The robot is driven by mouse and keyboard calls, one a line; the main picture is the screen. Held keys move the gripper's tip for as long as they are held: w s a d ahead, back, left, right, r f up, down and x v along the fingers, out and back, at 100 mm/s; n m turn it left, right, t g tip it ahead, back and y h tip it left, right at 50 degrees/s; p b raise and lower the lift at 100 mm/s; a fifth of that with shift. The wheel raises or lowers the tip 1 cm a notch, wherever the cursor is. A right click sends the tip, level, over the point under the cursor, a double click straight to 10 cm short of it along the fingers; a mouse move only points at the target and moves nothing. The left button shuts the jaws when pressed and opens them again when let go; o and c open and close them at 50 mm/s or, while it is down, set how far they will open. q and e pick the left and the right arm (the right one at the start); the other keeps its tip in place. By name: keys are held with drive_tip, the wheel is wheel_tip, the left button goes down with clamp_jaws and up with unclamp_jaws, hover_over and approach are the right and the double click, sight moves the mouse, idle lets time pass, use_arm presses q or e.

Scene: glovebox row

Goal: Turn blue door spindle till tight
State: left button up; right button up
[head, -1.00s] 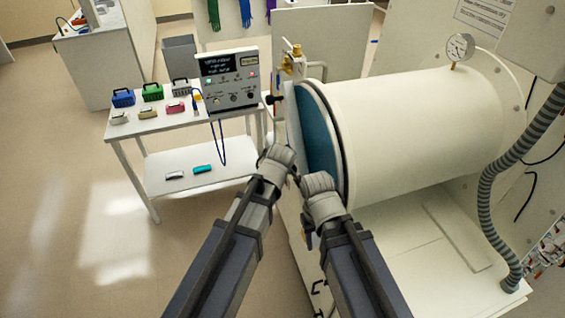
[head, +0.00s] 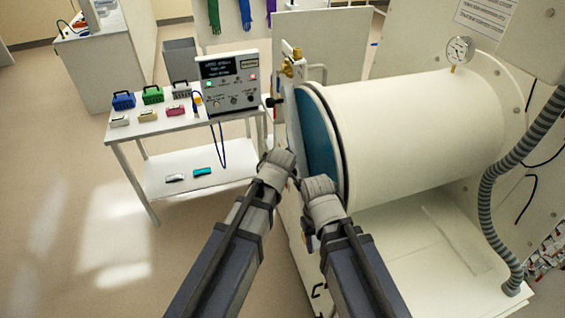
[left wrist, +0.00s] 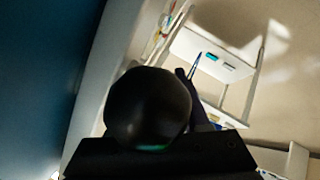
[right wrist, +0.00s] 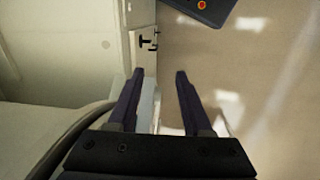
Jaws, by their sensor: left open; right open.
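The blue door (head: 318,137) is the teal disc at the near end of the white cylinder; its dark blue face (left wrist: 35,80) fills the left of the left wrist view. A black round knob (left wrist: 147,105), apparently on the spindle, fills the middle there and hides most of my left gripper. One dark finger shows right of the knob; I cannot tell if the fingers touch it. My left gripper (head: 278,160) is by the door's left edge.
The white cylinder (head: 415,125) with a gauge (head: 459,50) runs to the right. A cart (head: 160,125) with a control box (head: 230,82) stands left, close to the door. A ribbed hose (head: 490,190) hangs at the right. The floor at the left is clear.

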use_arm(q)
drive_tip(key=p+v, duration=0.5)
drive_tip(key=v, duration=0.2)
drive_tip(key=shift+s+r, duration=0.25)
drive_tip(key=shift+r, duration=0.05)
drive_tip(key=shift+c, duration=0.4)
